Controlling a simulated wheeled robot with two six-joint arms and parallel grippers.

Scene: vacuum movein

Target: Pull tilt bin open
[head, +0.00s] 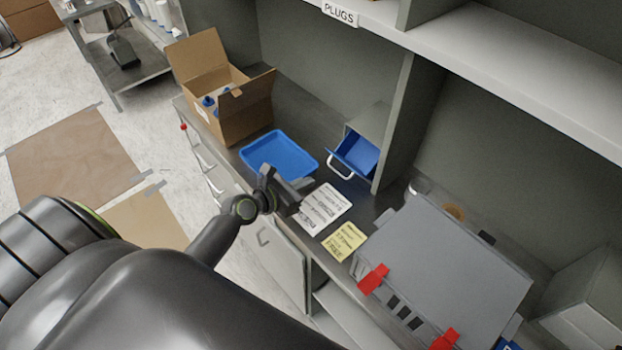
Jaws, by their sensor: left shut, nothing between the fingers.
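The tilt bin (357,154) is a blue bin with a white handle (340,168), set in a grey housing (371,121) on the bench against a grey divider. Its blue front leans outward from the housing, and its inside shows. My left gripper (289,193) is shut and empty. In the picture it is to the lower left of the bin's handle, apart from it, over the bench near the blue tray and the papers. My right gripper is not in view.
A blue tray (279,154) and an open cardboard box (243,118) with blue-capped items stand left of the bin. A white printed sheet (325,206) and a yellow note (345,241) lie on the bench. A large grey case (447,266) with red latches fills the right.

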